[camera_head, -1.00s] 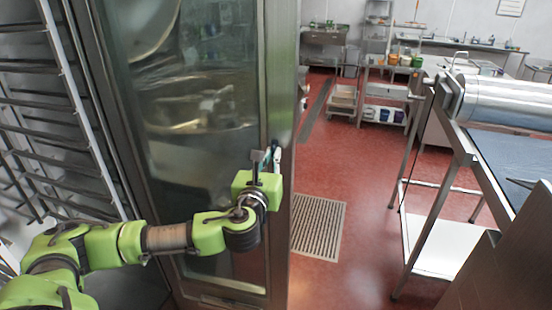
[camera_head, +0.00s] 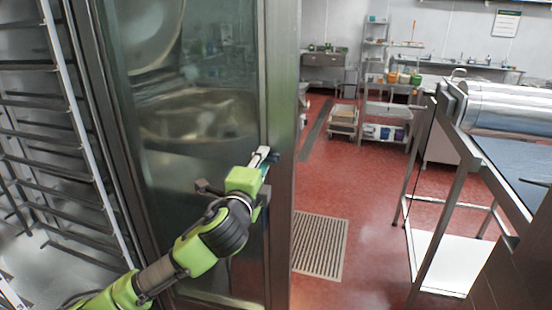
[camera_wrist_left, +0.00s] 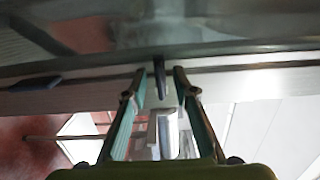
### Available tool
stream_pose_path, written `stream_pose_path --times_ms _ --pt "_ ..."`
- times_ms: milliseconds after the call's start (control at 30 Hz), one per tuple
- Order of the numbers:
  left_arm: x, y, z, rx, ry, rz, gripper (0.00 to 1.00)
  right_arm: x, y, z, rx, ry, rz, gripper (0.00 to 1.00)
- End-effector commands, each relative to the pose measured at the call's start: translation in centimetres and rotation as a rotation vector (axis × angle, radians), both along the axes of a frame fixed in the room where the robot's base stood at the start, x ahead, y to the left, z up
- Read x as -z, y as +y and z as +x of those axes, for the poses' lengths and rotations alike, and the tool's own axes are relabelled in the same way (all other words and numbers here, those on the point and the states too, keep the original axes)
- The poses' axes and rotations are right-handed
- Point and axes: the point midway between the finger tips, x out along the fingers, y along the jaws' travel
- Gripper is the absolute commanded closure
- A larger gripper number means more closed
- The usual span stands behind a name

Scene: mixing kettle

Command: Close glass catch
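The glass door (camera_head: 200,110) stands upright in a steel frame at the left of the head view. My left gripper (camera_head: 266,156) is at the right frame edge of the glass, about mid-height. In the left wrist view its two fingers (camera_wrist_left: 160,82) are apart, one on each side of a small dark upright piece (camera_wrist_left: 160,68), which looks like the glass catch. I cannot tell whether the fingers touch it. A bright metal part (camera_wrist_left: 166,134) shows lower between the fingers. In the head view my gripper hides most of the catch. My right gripper is not in view.
A wire rack (camera_head: 50,150) stands close at the left. A steel table (camera_head: 510,170) with a metal cylinder (camera_head: 510,108) is at the right. The red floor (camera_head: 365,210) with a drain grate (camera_head: 320,245) is open between. Shelves (camera_head: 385,115) stand at the back.

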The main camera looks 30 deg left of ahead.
Motion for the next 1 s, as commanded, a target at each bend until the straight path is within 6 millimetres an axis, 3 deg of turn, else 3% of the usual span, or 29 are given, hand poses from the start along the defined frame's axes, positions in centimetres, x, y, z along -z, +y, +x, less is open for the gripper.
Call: stream_pose_path --times_ms 600,1000 --pt "0.0 -2.1 -6.0 0.001 0.001 0.002 0.74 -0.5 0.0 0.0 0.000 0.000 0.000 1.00" --pt "0.0 -2.2 -6.7 -0.001 0.000 0.003 0.74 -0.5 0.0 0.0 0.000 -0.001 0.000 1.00"
